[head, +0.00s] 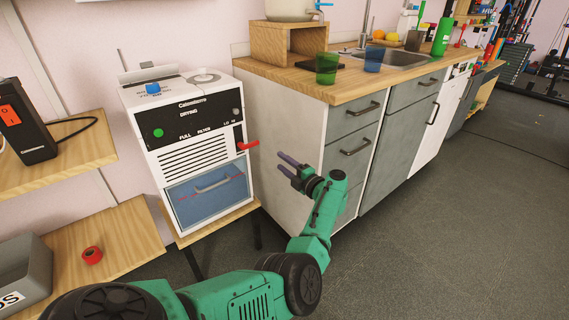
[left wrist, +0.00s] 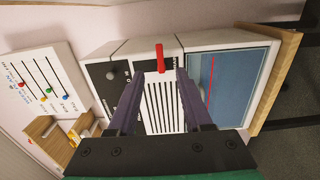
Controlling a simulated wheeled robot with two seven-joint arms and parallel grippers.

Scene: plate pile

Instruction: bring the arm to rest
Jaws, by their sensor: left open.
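My left gripper (head: 289,170) is open and empty in the head view. It is held in the air in front of the white machine and the side of the counter cabinet. In the left wrist view its two dark fingers (left wrist: 160,92) are spread apart with nothing between them. The green left arm (head: 318,215) reaches up from the bottom of the head view and bends toward the machine. My right gripper is not in either view.
The white drying machine (head: 185,130) has a red handle (head: 248,145) sticking out near the gripper. A wooden-topped counter (head: 345,87) carries a green cup (head: 326,68) and a blue cup (head: 373,60). A wooden shelf (head: 125,240) is at left. The floor (head: 450,220) at right is clear.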

